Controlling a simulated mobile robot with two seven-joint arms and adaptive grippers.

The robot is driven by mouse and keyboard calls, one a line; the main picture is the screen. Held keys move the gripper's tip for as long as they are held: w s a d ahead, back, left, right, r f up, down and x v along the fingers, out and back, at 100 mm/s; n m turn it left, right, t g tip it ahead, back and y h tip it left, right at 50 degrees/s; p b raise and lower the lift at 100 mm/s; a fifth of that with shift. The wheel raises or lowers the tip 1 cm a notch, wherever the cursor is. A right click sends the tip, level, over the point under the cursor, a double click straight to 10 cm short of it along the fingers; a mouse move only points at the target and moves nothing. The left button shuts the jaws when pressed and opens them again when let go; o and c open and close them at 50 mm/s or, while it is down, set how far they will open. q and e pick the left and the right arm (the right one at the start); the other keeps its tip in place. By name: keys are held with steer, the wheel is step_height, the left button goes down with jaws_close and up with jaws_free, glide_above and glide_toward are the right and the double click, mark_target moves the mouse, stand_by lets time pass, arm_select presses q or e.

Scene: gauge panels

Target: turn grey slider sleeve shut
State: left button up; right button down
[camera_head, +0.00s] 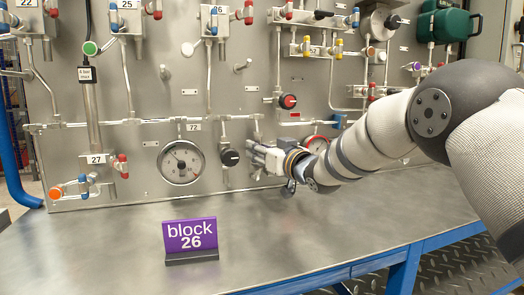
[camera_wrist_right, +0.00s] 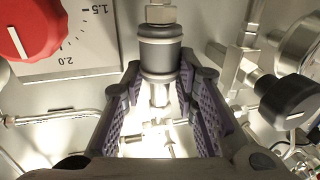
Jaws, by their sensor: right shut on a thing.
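My right gripper (camera_head: 258,156) is at the lower middle of the panel in the head view, just right of a black knob. In the right wrist view its fingers (camera_wrist_right: 159,76) with purple ribbed pads stand on both sides of the grey slider sleeve (camera_wrist_right: 160,52) and are shut on it. The sleeve is a dark grey cylinder with lighter rings, on a metal pipe. In the head view the gripper hides the sleeve. My left gripper is not in view.
A round gauge (camera_head: 181,162) and the black knob (camera_head: 229,157) sit left of the gripper. A red dial knob (camera_wrist_right: 27,28) and another black knob (camera_wrist_right: 288,101) flank it in the wrist view. A purple "block 26" sign (camera_head: 190,236) stands on the mostly clear metal table (camera_head: 290,235).

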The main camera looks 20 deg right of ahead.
steer(key=shift+f, duration=0.6)
steer(key=c, duration=1.3)
jaws_free()
steer(key=shift+o, duration=0.3)
steer(key=shift+r, duration=0.25)
steer(key=v, duration=0.8)
